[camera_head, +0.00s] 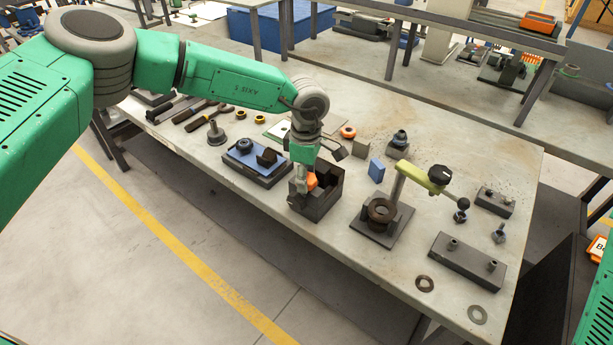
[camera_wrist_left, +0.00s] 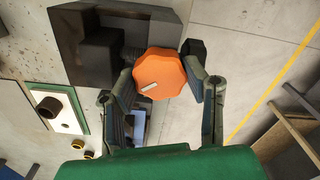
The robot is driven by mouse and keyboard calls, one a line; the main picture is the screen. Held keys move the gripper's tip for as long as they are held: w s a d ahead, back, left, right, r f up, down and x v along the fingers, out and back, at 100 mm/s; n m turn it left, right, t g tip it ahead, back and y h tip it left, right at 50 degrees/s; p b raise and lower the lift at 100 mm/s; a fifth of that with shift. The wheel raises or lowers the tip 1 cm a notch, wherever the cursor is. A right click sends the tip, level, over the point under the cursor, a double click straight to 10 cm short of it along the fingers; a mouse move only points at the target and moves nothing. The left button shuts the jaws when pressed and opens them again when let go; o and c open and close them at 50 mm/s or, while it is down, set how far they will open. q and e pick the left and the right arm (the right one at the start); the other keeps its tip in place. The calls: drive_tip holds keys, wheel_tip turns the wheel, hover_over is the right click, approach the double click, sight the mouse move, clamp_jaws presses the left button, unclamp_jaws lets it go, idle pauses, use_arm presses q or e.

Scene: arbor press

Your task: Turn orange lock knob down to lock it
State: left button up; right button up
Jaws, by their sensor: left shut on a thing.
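The orange lock knob (camera_head: 312,181) sits at the dark grey block-shaped fixture (camera_head: 325,203) near the front edge of the table. In the left wrist view the orange knob (camera_wrist_left: 158,74) is round with a scalloped rim and a short white mark at its lower left. My left gripper (camera_head: 305,181) reaches down to the fixture; in the left wrist view its fingers (camera_wrist_left: 160,80) stand on both sides of the knob, shut on it. The dark fixture (camera_wrist_left: 80,35) lies behind the knob. The right gripper is not in view.
A blue-topped block fixture (camera_head: 257,165) stands left of the knob's fixture. A press with a green head (camera_head: 438,176) and dark base (camera_head: 381,222) stands to the right. A small blue block (camera_head: 376,171) lies behind.

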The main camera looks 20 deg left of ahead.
use_arm(q)
drive_tip(key=m, duration=0.3)
drive_tip(key=shift+w+r+m, duration=0.3)
drive_tip(key=shift+m, duration=1.9)
drive_tip(key=o, duration=0.8)
drive_tip(key=shift+c, duration=0.2)
drive_tip(key=shift+o, duration=0.6)
drive_tip(key=shift+s+f, duration=0.1)
drive_tip(key=shift+f, duration=0.05)
